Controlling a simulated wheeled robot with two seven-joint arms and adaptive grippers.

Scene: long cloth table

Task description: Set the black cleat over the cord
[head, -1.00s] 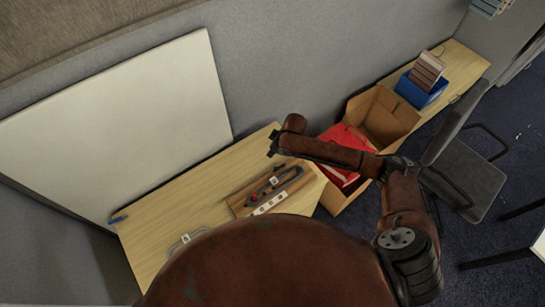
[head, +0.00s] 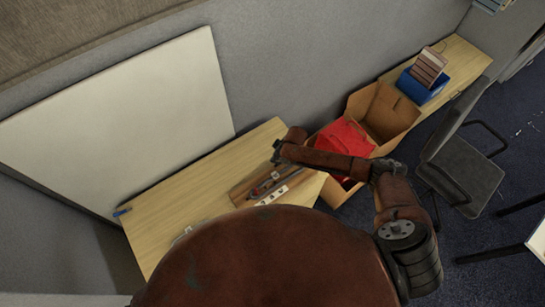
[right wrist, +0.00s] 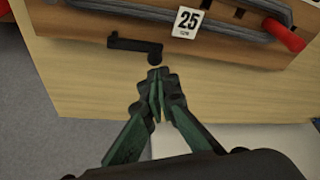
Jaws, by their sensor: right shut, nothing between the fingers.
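The black cleat (right wrist: 135,45) shows in the right wrist view as a flat dark bar with a rounded end, at the near edge of a brown wooden board (right wrist: 75,30). The grey cord (right wrist: 235,12) runs along the board behind it, apart from the cleat in the picture. My right gripper (right wrist: 155,78) is shut and empty, its tips just below the cleat's rounded end; contact cannot be told. In the head view my right gripper (head: 277,153) hangs at the board's far side. My left gripper is not in view.
A white tag marked 25 (right wrist: 187,22) and a red cord end (right wrist: 284,35) are on the board. The table (head: 180,205) has free room left of it. An open cardboard box (head: 385,112) with red contents (head: 343,140) stands to the right.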

